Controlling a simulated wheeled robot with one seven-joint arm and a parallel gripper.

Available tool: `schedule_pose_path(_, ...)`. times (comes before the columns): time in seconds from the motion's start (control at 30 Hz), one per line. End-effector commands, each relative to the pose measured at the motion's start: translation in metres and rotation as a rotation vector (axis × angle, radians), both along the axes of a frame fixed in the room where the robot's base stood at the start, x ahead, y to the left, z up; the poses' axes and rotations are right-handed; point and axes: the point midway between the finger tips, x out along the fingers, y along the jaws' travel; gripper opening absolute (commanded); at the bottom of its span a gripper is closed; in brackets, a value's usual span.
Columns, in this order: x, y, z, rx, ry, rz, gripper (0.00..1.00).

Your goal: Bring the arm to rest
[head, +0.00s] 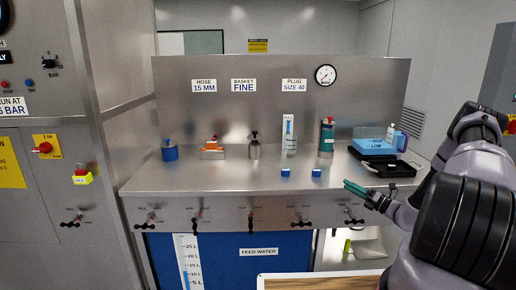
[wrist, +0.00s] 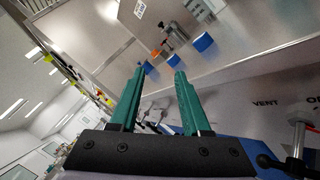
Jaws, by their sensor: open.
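My gripper (head: 362,190) is at the right of the head view, in front of the steel bench's front edge, with its green fingers pointing left. In the wrist view my gripper (wrist: 158,88) shows two green fingers standing apart with nothing between them. My grey and black arm reaches in from the right side of the head view. The fingers look clear of the bench objects; their exact distance from the bench edge is hard to tell.
The steel bench (head: 230,185) carries two blue blocks (head: 285,173), a blue fitting (head: 169,150), a green-and-red bottle (head: 327,135) and a black tray (head: 385,166). Valve handles (head: 251,222) line its front. A wooden-topped surface (head: 320,283) is below. A control cabinet (head: 45,150) stands left.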

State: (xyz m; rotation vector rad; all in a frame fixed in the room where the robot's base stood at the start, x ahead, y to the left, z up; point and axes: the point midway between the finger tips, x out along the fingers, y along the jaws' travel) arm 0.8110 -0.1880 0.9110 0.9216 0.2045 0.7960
Motion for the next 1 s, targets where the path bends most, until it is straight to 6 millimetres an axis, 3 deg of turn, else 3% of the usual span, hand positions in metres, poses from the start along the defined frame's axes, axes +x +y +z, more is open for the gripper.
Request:
schedule_pose_path(0.03,0.001,0.013,0.027,-0.078,-0.04,0.069,0.47)
schedule_pose_path(0.1,-0.003,0.031,0.056,-0.183,-0.091,0.158,0.47)
schedule_pose_path(0.4,-0.045,0.098,0.164,-0.624,-0.334,0.51,0.47)
schedule_pose_path(0.7,-0.112,0.141,0.248,-1.059,-0.617,0.805,0.47)
schedule_pose_path(1.0,-0.188,0.158,0.315,-1.485,-0.935,1.037,0.47)
